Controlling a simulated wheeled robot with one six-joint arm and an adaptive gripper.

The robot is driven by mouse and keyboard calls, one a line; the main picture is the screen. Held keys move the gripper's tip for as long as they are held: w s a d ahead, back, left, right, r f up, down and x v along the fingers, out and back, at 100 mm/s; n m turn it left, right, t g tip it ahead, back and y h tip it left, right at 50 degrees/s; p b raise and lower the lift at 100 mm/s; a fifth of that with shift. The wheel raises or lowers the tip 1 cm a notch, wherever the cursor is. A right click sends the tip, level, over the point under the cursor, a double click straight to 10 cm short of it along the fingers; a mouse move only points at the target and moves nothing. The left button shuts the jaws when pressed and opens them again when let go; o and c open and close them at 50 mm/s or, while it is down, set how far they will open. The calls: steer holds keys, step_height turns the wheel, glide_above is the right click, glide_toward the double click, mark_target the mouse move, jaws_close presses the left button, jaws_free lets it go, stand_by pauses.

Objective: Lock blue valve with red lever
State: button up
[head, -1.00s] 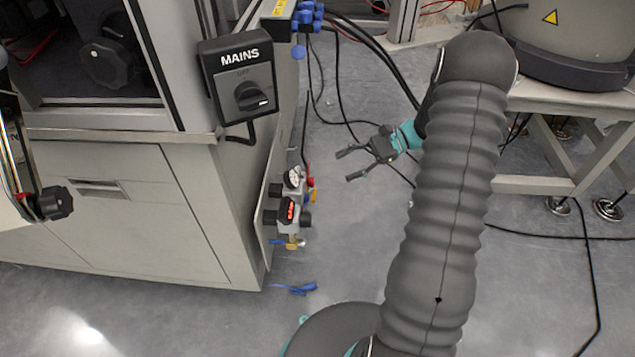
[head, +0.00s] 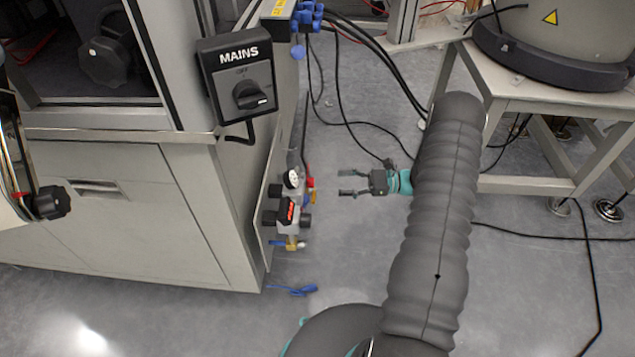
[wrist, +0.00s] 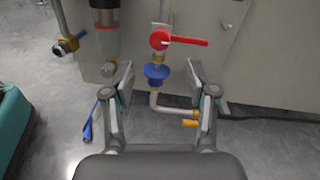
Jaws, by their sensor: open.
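In the wrist view the red lever (wrist: 186,41) sits on a pipe, its handle pointing right. The blue valve body (wrist: 157,75) is just below it on the same pipe. In the head view the red lever (head: 311,182) shows small at the side of the cabinet; I cannot make out the blue body there. My gripper (head: 346,183) is open and empty, to the right of the lever with a gap between them, its fingers pointing at it. In the wrist view my fingers (wrist: 160,76) stand apart on either side of the blue body's position in the picture.
A brass fitting (wrist: 68,45) is at the left. A blue item (head: 293,290) lies on the floor. The MAINS switch (head: 240,80) is on the cabinet. Black cables (head: 375,60) hang behind; a table (head: 560,95) stands right.

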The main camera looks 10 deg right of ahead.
steer(key=x, duration=0.8)
steer(key=shift+a, duration=0.15)
steer(key=shift+c, duration=0.2)
jaws_close()
